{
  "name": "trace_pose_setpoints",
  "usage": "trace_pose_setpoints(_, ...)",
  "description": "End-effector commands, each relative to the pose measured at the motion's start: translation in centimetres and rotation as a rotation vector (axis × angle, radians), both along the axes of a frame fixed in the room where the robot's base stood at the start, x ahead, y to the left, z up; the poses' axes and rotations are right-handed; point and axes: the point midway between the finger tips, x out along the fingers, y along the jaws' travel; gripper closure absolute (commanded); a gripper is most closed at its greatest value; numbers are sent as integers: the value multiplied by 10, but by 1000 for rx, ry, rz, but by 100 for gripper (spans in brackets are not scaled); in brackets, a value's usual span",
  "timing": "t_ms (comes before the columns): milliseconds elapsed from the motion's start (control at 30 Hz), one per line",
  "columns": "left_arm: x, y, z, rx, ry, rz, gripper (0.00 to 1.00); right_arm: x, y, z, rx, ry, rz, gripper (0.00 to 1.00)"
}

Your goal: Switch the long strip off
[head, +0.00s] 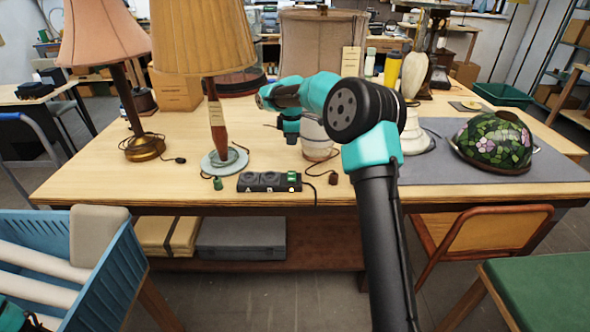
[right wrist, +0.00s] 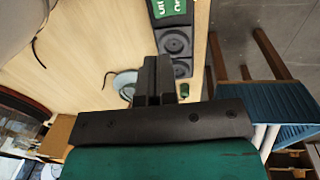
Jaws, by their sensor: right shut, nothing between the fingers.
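The long strip (head: 262,188) is a black power strip lying near the front edge of the workbench, with round sockets and a green switch (head: 291,177) at its right end. In the right wrist view the strip (right wrist: 176,45) runs up beyond the fingers, and its green switch (right wrist: 173,8) with white lettering is cut by the top edge. Which way the switch is tipped I cannot tell. My right gripper (head: 291,139) is over the bench behind the strip, apart from it. Its fingers (right wrist: 155,75) are shut and empty. My left gripper is out of view.
A lamp with a grey-blue base (head: 224,161) stands behind the strip's left end, with a green plug (head: 217,183) nearby. A white pot-like lamp base (head: 318,140) stands behind the strip. A stained-glass shade (head: 495,142) rests on the grey mat (head: 432,170) at right. Cords lie around the strip.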

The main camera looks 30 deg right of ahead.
Motion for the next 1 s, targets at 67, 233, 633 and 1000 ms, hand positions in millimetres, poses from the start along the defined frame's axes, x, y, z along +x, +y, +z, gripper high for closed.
trace_pose_setpoints(67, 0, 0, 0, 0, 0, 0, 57, 0, 0, 0, 0, 0, 1, 100)
trace_pose_setpoints(233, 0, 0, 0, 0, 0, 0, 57, 0, 0, -1, 1, -1, -1, 100)
trace_pose_setpoints(633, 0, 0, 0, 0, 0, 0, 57, 3, -1, -33, 2, 3, -1, 100)
trace_pose_setpoints(1000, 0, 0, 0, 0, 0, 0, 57, 10, -5, -96, 2, 3, -2, 100)
